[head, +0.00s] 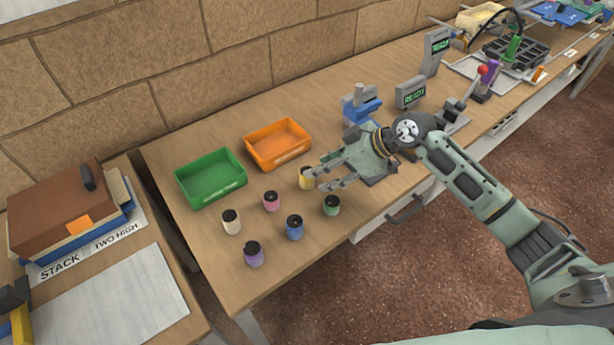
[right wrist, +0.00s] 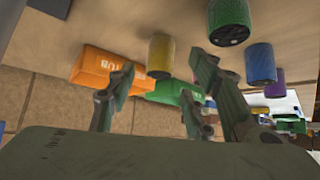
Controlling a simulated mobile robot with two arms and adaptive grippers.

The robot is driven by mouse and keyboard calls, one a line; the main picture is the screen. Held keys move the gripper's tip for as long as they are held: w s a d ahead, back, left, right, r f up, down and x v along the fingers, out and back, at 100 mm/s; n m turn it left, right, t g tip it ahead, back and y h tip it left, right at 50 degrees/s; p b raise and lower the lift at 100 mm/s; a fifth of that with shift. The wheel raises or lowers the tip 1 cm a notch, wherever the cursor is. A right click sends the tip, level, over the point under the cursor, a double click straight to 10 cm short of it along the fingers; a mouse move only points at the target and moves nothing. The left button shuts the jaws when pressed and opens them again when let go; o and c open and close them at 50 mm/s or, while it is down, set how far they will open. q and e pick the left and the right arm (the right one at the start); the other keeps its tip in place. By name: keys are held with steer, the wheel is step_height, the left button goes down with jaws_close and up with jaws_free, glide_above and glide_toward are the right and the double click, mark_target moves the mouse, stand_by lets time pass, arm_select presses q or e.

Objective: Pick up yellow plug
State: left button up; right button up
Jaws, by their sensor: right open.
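The yellow plug (head: 305,179) stands upright on the wooden table, just at the fingertips of my right gripper. My right gripper (head: 320,177) is open and reaches in from the right, with its fingers pointing left toward the plug. In the right wrist view, which looks upside down, the yellow plug (right wrist: 161,55) shows in the gap between the spread fingers (right wrist: 162,72), a little beyond their tips. No contact is clear. My left gripper is not in view.
Near the yellow plug stand pink (head: 271,201), blue (head: 294,228), green (head: 331,206), cream (head: 231,222) and purple (head: 254,254) plugs. Orange (head: 290,158) and green (head: 211,196) bins stand behind. A blue-grey fixture (head: 361,110) is at the right.

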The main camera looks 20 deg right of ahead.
steer(key=x, duration=0.4)
steer(key=shift+w+a+f, duration=0.1)
steer(key=shift+w+a, duration=0.05)
steer(key=shift+w, duration=0.15)
steer(key=c, duration=1)
